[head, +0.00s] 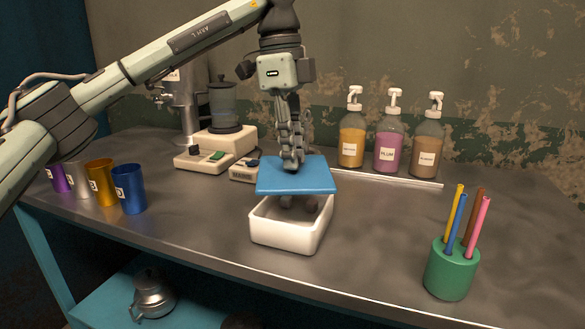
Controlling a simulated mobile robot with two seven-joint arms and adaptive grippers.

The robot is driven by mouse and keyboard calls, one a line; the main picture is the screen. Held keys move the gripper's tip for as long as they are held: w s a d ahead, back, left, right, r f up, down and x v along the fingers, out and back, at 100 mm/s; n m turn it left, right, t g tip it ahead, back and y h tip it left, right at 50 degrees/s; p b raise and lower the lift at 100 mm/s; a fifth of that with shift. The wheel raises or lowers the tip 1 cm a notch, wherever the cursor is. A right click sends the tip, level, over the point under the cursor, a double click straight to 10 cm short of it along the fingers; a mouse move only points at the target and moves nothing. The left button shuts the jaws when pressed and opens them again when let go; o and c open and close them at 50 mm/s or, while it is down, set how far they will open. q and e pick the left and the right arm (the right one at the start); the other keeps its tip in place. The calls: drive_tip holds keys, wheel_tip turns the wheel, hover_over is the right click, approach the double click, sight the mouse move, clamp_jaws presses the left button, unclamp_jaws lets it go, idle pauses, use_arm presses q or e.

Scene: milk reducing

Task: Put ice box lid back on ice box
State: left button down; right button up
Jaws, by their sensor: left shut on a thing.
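The ice box (287,234) is a white open box on the metal table, near the middle of the head view. Some dark grey lumps show inside it. The blue ice box lid (296,180) is held above the box, roughly level, with a gap at the front between lid and rim. It covers the back part of the opening, so the box's far rim is hidden. My left gripper (291,165) points down and is shut on the lid at its top. The lid's grip point is hidden by the fingers. My right gripper is not in view.
Three pump bottles (389,138) stand on a tray behind right. A green holder (451,270) with coloured sticks stands at front right. Several metal cups (130,189) are at left, and a blender-like machine (222,125) is behind left. Table around the box's right is clear.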

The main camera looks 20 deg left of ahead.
sight(293, 172)
use_arm(q)
wheel_tip(293, 172, down, 4)
drive_tip(key=shift+r, duration=0.25)
drive_tip(key=shift+f, duration=0.2)
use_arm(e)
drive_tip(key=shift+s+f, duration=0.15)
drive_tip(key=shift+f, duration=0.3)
use_arm(q)
drive_tip(key=shift+f, duration=0.15)
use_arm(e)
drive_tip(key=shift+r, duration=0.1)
